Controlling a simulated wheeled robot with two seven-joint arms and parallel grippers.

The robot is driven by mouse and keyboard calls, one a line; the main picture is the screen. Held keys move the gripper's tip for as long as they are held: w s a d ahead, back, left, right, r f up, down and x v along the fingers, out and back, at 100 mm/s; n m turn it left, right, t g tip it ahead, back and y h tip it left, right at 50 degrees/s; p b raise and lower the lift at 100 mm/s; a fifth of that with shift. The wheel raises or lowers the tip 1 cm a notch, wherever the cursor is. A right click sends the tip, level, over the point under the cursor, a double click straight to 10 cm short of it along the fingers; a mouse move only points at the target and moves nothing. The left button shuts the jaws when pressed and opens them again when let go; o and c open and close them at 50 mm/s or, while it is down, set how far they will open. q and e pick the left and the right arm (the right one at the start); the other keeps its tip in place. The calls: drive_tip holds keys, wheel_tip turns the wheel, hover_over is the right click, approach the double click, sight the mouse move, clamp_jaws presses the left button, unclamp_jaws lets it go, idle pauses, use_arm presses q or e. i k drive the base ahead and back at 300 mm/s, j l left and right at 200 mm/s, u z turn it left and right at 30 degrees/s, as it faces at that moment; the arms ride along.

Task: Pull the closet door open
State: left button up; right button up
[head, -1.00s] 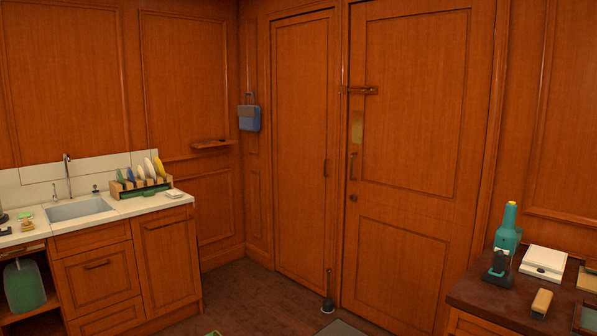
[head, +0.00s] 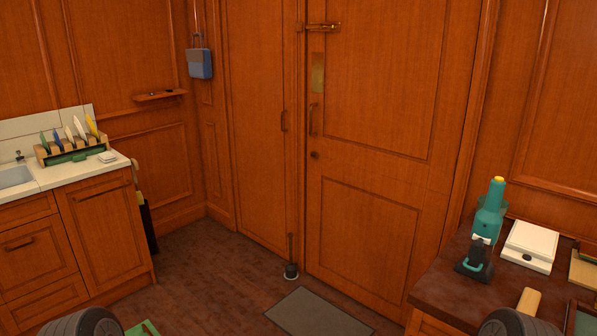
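A narrow wooden panel door (head: 262,150), which I take to be the closet door, stands shut at the back. Its slim dark vertical handle (head: 283,121) is near its right edge. A wider wooden door (head: 375,130) stands shut just to its right, with a brass latch bar (head: 318,27), a brass plate (head: 318,73), a vertical handle (head: 313,119) and a round knob (head: 315,155). Neither of my grippers shows; only dark rounded parts, probably of my arms, show at the bottom edge.
A small dark-based object with an upright rod (head: 291,268) stands on the floor by the narrow door's lower right corner. A grey mat (head: 318,312) lies before the wider door. A sink counter (head: 70,178) is left, a dark-topped desk (head: 440,283) right. Floor between is mostly clear.

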sight(256, 32)
drive_tip(key=i+u, duration=0.1)
drive_tip(key=i, duration=0.6)
drive_tip(key=i+l+u, duration=0.15)
drive_tip(key=i, duration=0.6)
drive_tip(key=i+j+z, duration=0.15)
drive_tip(key=i+z, duration=0.25)
drive_tip(key=i+j+z, duration=0.6)
drive_tip(key=z, duration=0.15)
drive_tip(key=i+j+z, duration=0.25)
drive_tip(key=j, duration=0.35)
drive_tip(key=i+j+z, duration=0.15)
drive_tip(key=i+j, duration=0.15)
drive_tip(key=i+j+z, duration=0.15)
drive_tip(key=j, duration=0.2)
